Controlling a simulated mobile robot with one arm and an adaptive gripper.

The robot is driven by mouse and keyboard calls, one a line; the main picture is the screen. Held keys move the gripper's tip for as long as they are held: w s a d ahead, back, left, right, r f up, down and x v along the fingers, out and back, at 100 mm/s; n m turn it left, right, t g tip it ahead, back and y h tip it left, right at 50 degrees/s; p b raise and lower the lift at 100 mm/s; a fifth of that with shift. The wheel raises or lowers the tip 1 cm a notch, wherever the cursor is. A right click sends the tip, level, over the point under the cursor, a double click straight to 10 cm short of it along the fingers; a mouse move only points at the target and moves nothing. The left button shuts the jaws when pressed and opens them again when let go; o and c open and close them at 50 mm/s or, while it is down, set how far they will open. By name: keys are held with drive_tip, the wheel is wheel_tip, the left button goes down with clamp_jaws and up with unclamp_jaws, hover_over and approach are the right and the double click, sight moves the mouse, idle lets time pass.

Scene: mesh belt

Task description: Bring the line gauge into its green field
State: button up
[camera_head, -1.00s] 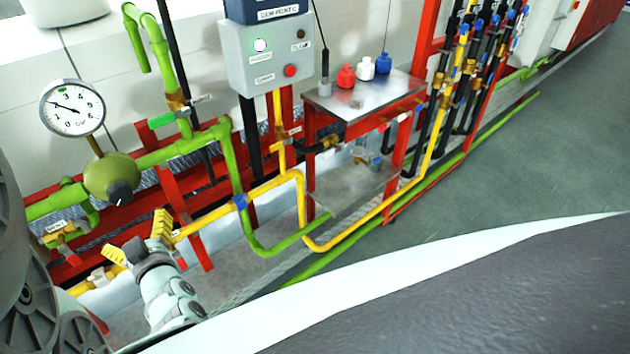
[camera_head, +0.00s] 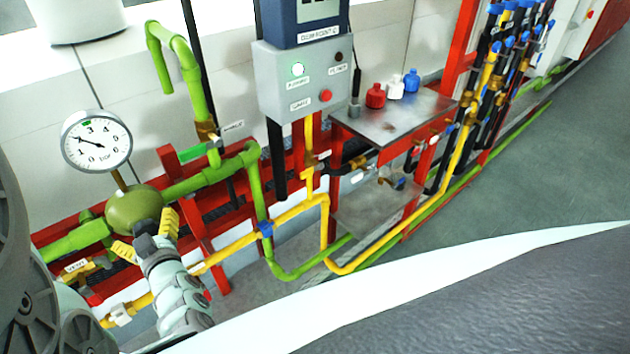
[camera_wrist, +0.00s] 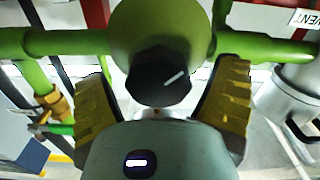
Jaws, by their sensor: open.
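The line gauge (camera_head: 97,140) is a round white dial at the left in the head view. Its needle points left and slightly up, while the small green field (camera_head: 88,122) lies near the top of the dial, apart from the needle. Below the gauge is a green regulator body (camera_head: 130,205). Its black knob (camera_wrist: 159,77) with a white mark shows in the wrist view; the mark points up and right. My gripper (camera_head: 146,236) has yellow fingers, spread open to either side of the knob with visible gaps.
Green pipes (camera_head: 205,173) run beside the regulator, with a green-handled valve (camera_head: 193,154) to its right. A yellow pipe (camera_head: 235,250) passes below.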

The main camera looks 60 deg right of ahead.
drive_tip(key=shift+s+d, duration=0.1)
drive_tip(key=shift+c, duration=0.3)
drive_tip(key=c, duration=1.1)
drive_tip(key=shift+c, duration=0.2)
drive_tip(key=shift+f+b, duration=0.15)
drive_tip(key=shift+b, duration=0.2)
drive_tip(key=n+b, duration=0.1)
drive_tip(key=b, duration=0.1)
drive_tip(key=shift+a+f+n+b, duration=0.2)
drive_tip(key=shift+n+b, duration=0.15)
drive_tip(key=shift+n, duration=0.05)
drive_tip(key=n+b, duration=0.3)
drive_tip(key=b, duration=0.2)
drive_tip(key=shift+f, duration=0.15)
drive_tip(key=n+b, duration=0.3)
drive_tip(key=b, duration=0.1)
drive_tip(key=shift+n, duration=0.4)
drive_tip(key=shift+r+n+b, duration=0.25)
drive_tip(key=shift+n+b, duration=0.95)
drive_tip(key=shift+n, duration=0.1)
